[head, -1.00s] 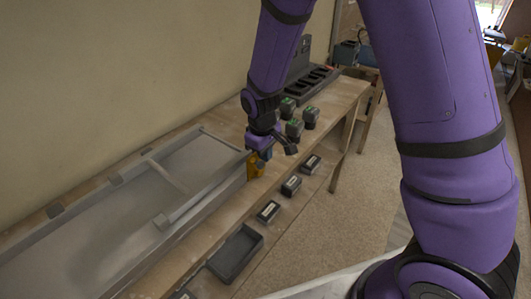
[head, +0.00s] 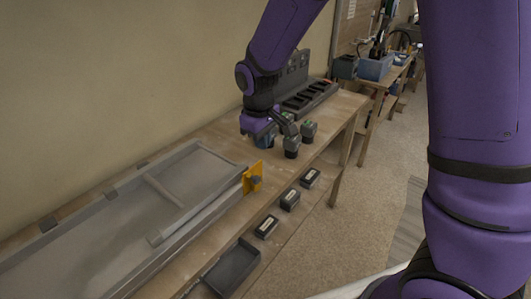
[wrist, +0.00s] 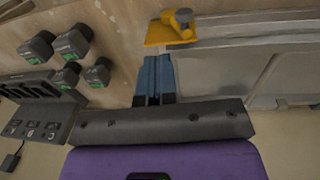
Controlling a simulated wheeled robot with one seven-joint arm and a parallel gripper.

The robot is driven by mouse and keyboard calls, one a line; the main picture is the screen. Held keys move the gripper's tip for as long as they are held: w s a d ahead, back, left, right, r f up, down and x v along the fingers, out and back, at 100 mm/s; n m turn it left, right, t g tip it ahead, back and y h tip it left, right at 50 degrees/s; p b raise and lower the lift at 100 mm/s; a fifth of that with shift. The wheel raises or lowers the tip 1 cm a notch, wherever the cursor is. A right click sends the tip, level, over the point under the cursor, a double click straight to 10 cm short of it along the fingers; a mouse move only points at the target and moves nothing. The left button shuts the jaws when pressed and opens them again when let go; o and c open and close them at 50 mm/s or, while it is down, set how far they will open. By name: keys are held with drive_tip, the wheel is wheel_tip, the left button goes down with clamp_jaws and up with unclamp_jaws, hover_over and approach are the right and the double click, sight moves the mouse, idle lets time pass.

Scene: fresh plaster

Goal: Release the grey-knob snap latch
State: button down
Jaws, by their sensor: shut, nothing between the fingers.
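The snap latch is a yellow plate (head: 252,180) with a grey knob (head: 257,181), at the near-right end of the grey framed panel (head: 165,235) on the bench. In the wrist view the yellow plate (wrist: 165,35) is at the top centre, with its grey knob (wrist: 184,16) facing up and right. My gripper (head: 264,145) is beyond the latch, apart from it in the head view. Its blue fingers (wrist: 153,58) lie together and are empty; in the wrist view their tips point at the plate, just below it. I cannot tell how the latch is set.
Battery packs (head: 291,148) stand right of my gripper, with a dark charger rack (head: 310,96) behind them. A wall runs along the back; open floor (head: 360,210) lies to the right.

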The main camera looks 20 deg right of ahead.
drive_tip(key=shift+s+a+r, duration=0.15)
drive_tip(key=shift+r, duration=0.5)
drive_tip(key=shift+s+a+r, duration=0.1)
drive_tip(key=shift+a+r, duration=0.05)
drive_tip(key=shift+r, duration=0.5)
drive_tip(key=s+d+r+m+t+y, duration=0.1)
drive_tip(key=s+d+r+m+t, duration=0.15)
drive_tip(key=s+d+r, duration=0.45)
drive_tip(key=s+d+r+m+t, duration=0.1)
drive_tip(key=s+d+r+m, duration=0.3)
drive_tip(key=s+r, duration=0.55)
drive_tip(key=s+d+r+t, duration=0.1)
drive_tip(key=s+d, duration=0.3)
drive_tip(key=s, duration=0.4)
drive_tip(key=shift+r+m, duration=0.35)
